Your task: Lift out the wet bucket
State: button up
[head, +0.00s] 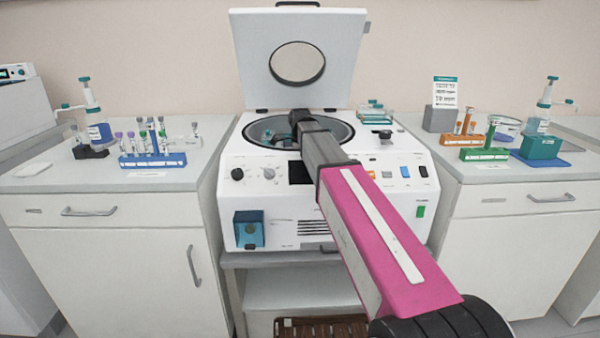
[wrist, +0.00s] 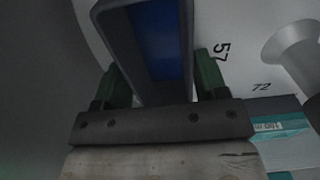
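A dark grey bucket with a blue inside (wrist: 158,40) fills the top middle of the wrist view. My gripper (wrist: 163,80) has its two green fingers on either side of this bucket, close against its walls. I cannot tell whether the fingers press on it. In the head view my arm reaches into the open bowl of the white centrifuge (head: 262,176), and my gripper and the bucket are mostly hidden behind the arm. Whether the bucket is wet cannot be made out. The centrifuge lid (head: 345,35), with a round window, stands raised behind the bowl.
A white surface marked 57 and 72 (wrist: 238,70) lies beside the bucket, with a grey round part (wrist: 290,42). The bowl rim (head: 345,128) surrounds my gripper. Tube racks stand on the left counter (head: 40,182) and right counter (head: 530,182).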

jog(key=c, duration=0.4)
jog(key=shift+o, duration=0.2)
jog(key=shift+r, duration=0.15)
notch_tip(320, 180, up, 10)
dwell(0.5)
notch_tip(320, 180, up, 7)
dwell(1.0)
